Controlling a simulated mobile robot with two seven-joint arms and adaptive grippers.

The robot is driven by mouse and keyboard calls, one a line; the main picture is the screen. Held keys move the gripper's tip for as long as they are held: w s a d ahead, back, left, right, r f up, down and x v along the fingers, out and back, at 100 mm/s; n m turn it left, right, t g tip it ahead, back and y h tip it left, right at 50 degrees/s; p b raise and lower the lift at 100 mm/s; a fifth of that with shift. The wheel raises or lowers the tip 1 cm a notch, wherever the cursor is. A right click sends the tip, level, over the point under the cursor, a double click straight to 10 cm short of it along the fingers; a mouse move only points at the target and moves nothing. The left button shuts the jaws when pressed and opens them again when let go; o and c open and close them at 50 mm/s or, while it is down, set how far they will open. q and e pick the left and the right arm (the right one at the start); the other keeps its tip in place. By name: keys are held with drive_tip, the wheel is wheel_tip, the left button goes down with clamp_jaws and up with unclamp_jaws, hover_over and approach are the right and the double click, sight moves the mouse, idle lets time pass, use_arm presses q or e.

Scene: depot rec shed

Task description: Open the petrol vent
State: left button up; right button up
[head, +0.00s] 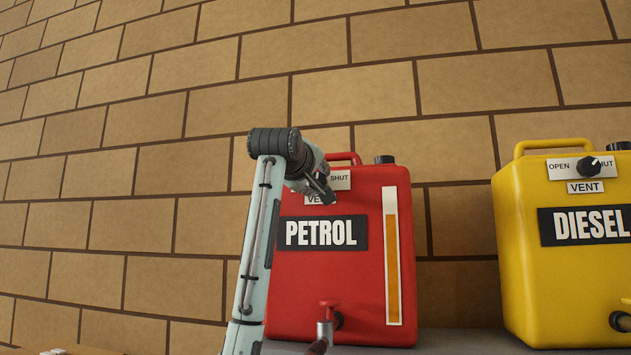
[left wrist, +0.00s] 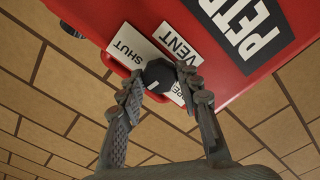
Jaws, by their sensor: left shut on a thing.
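The red petrol can (head: 340,275) stands upright against the wall in the head view, with a white PETROL label on black. Its vent plate (head: 341,180) is near the top; SHUT is readable and the rest is partly covered by my left gripper (head: 320,190). In the left wrist view the dark round vent knob (left wrist: 158,74) sits between the SHUT and OPEN words, the latter partly hidden. My left gripper (left wrist: 160,86) is shut on the knob, one finger on each side. I cannot tell clearly where the knob points. My right gripper is not in view.
A yellow diesel can (head: 565,270) stands to the right with its own vent knob (head: 589,166). The petrol can has a red tap (head: 327,308) low at the front and a carry handle on top. Both cans stand on a grey shelf (head: 460,342) before a brick wall.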

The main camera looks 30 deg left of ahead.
use_arm(q)
drive_tip(key=n, duration=0.3)
drive_tip(key=shift+d, duration=0.1)
drive_tip(key=n+p, duration=0.1)
drive_tip(key=n, duration=0.6)
drive_tip(key=shift+f+n, duration=0.1)
drive_tip(key=shift+n, duration=0.2)
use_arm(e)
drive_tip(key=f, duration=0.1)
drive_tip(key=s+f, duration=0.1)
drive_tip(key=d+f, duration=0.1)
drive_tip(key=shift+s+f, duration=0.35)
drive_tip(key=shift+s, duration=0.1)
use_arm(q)
drive_tip(key=shift+n, duration=0.3)
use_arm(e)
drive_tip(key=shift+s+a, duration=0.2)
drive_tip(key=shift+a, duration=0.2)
use_arm(q)
drive_tip(key=o, duration=1.2)
drive_tip(key=shift+c, duration=0.2)
drive_tip(key=v, duration=1.2)
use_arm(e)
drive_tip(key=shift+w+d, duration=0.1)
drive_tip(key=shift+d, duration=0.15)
